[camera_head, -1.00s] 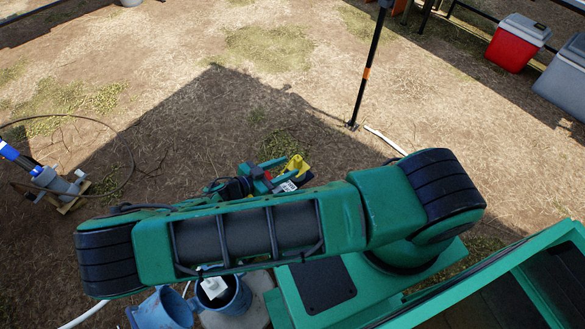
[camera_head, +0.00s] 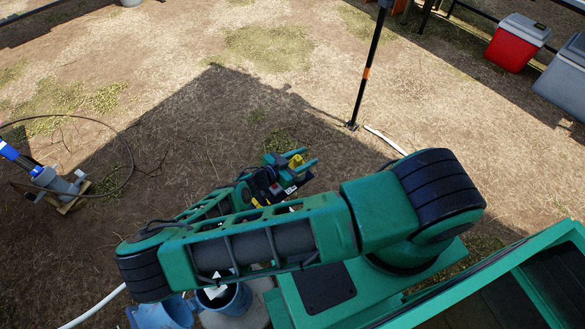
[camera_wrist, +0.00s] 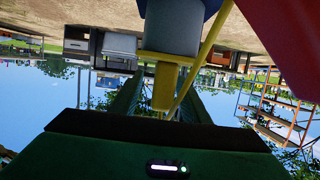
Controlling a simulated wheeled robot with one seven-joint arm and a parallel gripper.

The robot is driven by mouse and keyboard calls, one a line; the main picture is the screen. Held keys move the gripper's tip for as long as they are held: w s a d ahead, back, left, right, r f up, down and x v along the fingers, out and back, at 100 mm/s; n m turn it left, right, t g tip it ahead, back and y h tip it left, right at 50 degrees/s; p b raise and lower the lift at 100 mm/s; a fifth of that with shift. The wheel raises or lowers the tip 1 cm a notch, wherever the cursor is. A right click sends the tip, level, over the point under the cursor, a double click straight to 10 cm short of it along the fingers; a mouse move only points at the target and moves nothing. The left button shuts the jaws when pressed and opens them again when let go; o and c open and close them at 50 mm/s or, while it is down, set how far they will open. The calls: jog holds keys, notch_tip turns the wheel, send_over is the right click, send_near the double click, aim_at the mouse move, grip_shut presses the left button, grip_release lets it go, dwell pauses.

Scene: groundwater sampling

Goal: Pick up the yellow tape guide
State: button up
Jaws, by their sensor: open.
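My gripper (camera_head: 291,160) is open, with its two green fingers spread, a little above the middle of the head view. The yellow tape guide (camera_head: 296,160) shows as a small yellow patch between them. In the wrist view, which is upside down, the yellow guide (camera_wrist: 165,84) is a block with a flat plate and a thin slanted bar. It lies between the green fingers (camera_wrist: 158,98), and I cannot tell whether they touch it. A grey cylinder with a blue rim (camera_wrist: 172,25) adjoins the plate. A red part (camera_wrist: 295,40) is close at upper right.
Blue buckets (camera_head: 232,303) stand below my arm. A black pole (camera_head: 368,75) stands on the ground beyond the gripper. A pump-like device with a hose (camera_head: 60,183) is at left. Coolers (camera_head: 516,42) are at upper right. Open ground lies beyond the gripper.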

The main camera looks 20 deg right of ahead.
jog(key=shift+w+d+f, duration=0.1)
jog(key=shift+w+d, duration=0.05)
jog(key=shift+d, duration=0.25)
grip_shut()
